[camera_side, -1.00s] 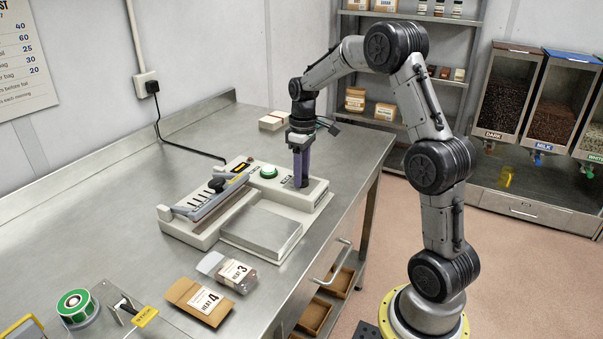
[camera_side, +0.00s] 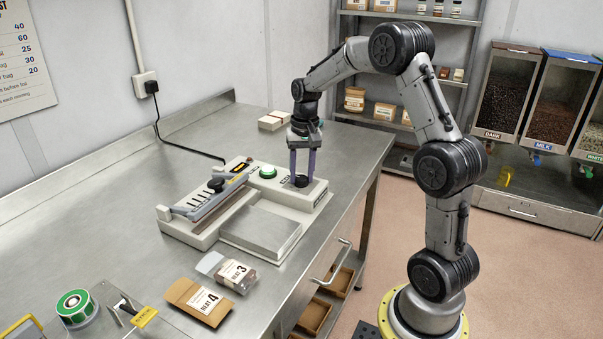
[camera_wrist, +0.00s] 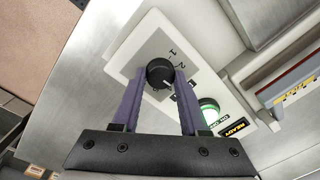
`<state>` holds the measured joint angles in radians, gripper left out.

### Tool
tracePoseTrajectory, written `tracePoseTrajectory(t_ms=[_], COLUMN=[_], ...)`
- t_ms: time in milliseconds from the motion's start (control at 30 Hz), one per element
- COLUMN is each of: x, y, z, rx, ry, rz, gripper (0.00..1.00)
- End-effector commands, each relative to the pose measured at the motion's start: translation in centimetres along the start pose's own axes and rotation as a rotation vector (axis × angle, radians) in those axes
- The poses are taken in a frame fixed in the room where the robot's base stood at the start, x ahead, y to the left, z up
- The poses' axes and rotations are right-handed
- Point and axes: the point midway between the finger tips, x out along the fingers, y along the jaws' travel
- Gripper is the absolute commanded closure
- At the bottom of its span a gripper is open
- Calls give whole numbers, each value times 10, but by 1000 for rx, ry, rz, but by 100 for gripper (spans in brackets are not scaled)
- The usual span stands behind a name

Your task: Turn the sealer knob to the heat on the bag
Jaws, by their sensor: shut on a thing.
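The sealer (camera_side: 190,233) is a cream machine on the steel bench, with a lever arm and a green button. Its black knob (camera_wrist: 160,73) sits on a pale dial plate in the wrist view; a 1 and a 2 show beside it, other marks are hidden. A light mark on the knob points to the lower right. My gripper (camera_side: 301,178) points straight down, its two purple fingers shut on the knob from both sides. A clear bag (camera_side: 228,270) labelled HEAT 3 and a brown bag (camera_side: 200,300) labelled HEAT 4 lie in front of the sealer.
A green tape roll (camera_side: 76,306) and a yellow-tagged tool stand at the front left. White blocks (camera_side: 273,121) lie behind the sealer. A black cable (camera_side: 185,145) runs to a wall socket. Shelves and chocolate dispensers (camera_side: 545,110) stand beyond the bench.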

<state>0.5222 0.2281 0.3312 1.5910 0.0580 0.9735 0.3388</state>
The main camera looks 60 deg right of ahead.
Motion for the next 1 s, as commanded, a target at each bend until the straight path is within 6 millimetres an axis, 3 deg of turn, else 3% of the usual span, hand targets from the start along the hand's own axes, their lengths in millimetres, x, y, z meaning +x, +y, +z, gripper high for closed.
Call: tracePoseTrajectory(t_ms=[500, 1000], x=[-1, -1], y=[0, 0], z=[1, 1], rx=[360, 438], ry=[18, 22], rz=[-1, 0], gripper=[100, 100])
